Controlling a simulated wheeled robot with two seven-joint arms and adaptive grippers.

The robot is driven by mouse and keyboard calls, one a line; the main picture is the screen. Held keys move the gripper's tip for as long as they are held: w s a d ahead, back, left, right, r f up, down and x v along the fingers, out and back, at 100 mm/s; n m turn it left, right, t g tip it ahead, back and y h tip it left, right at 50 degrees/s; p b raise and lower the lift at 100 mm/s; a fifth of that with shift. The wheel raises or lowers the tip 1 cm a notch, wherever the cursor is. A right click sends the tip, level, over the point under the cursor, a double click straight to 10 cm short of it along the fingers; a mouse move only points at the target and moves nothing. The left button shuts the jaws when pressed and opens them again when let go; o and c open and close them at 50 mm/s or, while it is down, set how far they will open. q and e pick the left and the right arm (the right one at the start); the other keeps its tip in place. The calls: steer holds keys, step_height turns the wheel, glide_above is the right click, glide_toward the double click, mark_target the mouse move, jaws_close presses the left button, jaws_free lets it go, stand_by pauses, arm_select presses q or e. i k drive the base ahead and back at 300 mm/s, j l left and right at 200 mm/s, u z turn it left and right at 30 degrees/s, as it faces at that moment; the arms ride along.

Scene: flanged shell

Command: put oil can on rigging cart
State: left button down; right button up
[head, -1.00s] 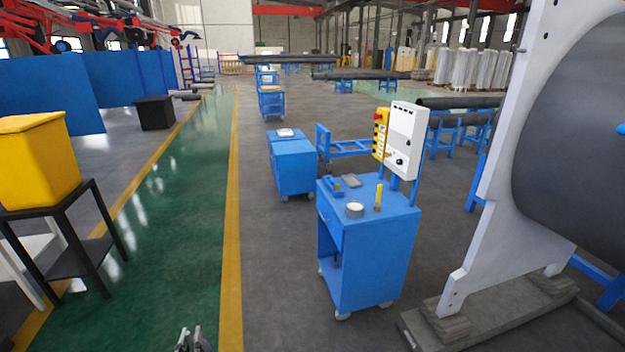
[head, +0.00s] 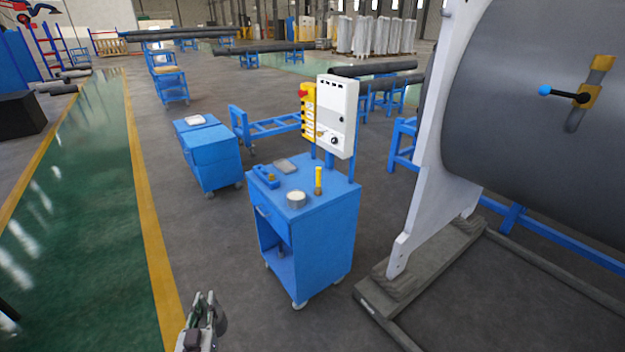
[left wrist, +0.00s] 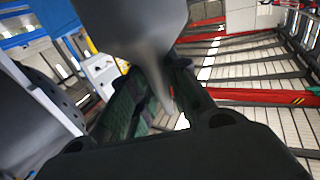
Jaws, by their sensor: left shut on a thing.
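My left gripper (head: 205,322) is at the bottom edge of the head view, in front of the near blue cart and apart from it. It is shut on a grey metal object with a tapering spout, which I take as the oil can (left wrist: 135,25). The can fills the upper middle of the left wrist view, between the dark fingers; little of it shows in the head view. The near blue cart (head: 325,240) stands upright in the middle of the head view. No label shows which cart is the rigging cart. My right gripper is not in view.
On the near cart are a round tin (head: 296,199), a yellow tube (head: 318,181), a blue tool (head: 266,178) and a control box (head: 337,115). A second blue cart (head: 212,160) stands behind. A large grey shell (head: 530,110) on a white stand is right. Floor left is clear.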

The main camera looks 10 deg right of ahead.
mark_target(303, 182)
steer(key=i+j+z, duration=0.55)
steer(key=j, duration=0.15)
steer(key=i+j+z, duration=0.1)
steer(key=j+z, duration=0.15)
steer(key=j, duration=0.15)
